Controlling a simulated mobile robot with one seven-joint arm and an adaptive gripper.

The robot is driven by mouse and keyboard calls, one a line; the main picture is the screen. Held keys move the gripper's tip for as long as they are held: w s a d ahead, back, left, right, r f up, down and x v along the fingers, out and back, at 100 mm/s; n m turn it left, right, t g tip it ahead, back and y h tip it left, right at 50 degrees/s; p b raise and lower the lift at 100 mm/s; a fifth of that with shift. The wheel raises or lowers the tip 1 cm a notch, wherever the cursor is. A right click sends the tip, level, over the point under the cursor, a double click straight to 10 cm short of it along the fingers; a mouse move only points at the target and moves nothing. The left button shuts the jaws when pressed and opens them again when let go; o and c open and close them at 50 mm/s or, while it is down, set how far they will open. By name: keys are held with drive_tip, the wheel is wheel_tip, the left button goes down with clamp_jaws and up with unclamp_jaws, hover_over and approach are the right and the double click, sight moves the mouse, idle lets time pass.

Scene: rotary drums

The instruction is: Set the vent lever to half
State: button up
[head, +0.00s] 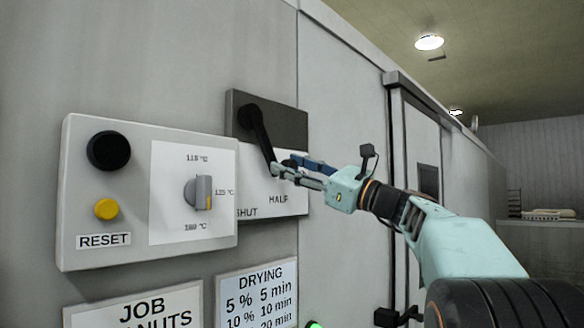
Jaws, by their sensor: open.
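The vent lever (258,134) is a black handle on a dark grey and white plate (265,195) on the wall. It slants down and a little right from its pivot, roughly toward the word HALF. The word SHUT stands to the left of HALF, at the plate's lower left. My gripper (281,169) is open at the lever's lower end, coming in from the right. The fingers overlap the lever's tip in the picture. I cannot tell whether they touch it or stand around it. My gripper hides part of the plate's right side.
Left of the plate, a control box (150,195) with a black knob, a yellow button and a temperature dial juts from the wall. Signs (256,300) hang below. A framed door (420,150) is behind my arm. The space at the right is open.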

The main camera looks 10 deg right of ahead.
drive_tip(key=v, duration=1.2)
idle(0.3)
